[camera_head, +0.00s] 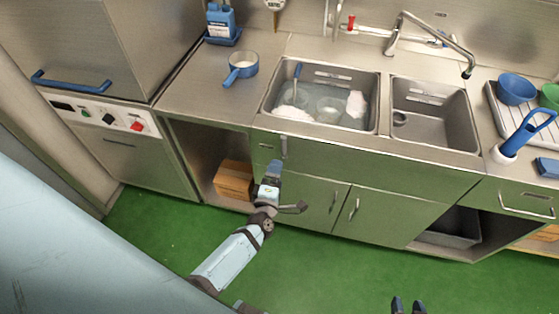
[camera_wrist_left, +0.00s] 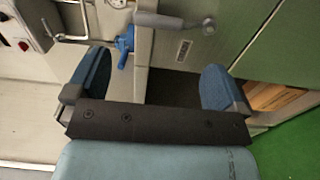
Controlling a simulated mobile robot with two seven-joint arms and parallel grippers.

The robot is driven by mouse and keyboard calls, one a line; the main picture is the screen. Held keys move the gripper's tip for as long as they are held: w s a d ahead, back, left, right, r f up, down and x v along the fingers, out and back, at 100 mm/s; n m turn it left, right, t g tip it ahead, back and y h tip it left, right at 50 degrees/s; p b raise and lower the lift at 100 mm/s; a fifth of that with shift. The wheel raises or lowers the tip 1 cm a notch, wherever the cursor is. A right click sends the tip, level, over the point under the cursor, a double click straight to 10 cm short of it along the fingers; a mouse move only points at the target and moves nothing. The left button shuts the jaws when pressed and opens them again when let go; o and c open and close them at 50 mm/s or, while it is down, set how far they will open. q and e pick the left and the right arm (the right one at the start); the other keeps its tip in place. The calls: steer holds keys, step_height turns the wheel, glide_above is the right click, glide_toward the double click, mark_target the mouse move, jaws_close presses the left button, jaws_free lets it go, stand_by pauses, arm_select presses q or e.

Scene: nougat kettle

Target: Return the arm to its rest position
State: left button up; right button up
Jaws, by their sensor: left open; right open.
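My left arm reaches in from the lower left in the head view. Its left gripper (camera_head: 270,172) hangs in front of the steel counter, near the edge between the open shelf bay and the sink cabinet. In the left wrist view the left gripper (camera_wrist_left: 153,80) has its two blue fingers wide apart, with nothing between them. My right gripper (camera_head: 408,306) shows at the bottom edge of the head view as two dark fingertips, apart and empty, over the green floor. The rest of the right arm is out of view.
A double sink (camera_head: 385,128) with dishes in the left basin and a blue-handled pan (camera_head: 241,68) top the counter. A blue bowl (camera_head: 515,89) stands at right. The green floor (camera_head: 330,268) is clear.

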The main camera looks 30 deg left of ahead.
arm_select(q)
steer(key=shift+s+d, duration=0.15)
steer(key=shift+s, duration=0.45)
steer(key=s+d+r+m+g+h, duration=0.1)
steer(key=s+d+m+g+h, duration=0.1)
steer(key=s+m, duration=0.6)
steer(key=s+d+r+m+g+h+p, duration=0.1)
steer(key=s+m+g+h, duration=0.3)
steer(key=s+m, duration=0.5)
steer(key=d+m+h, duration=0.1)
steer(key=m, duration=0.5)
steer(key=shift+d+m+g, duration=0.3)
steer(key=shift+d+m, duration=0.1)
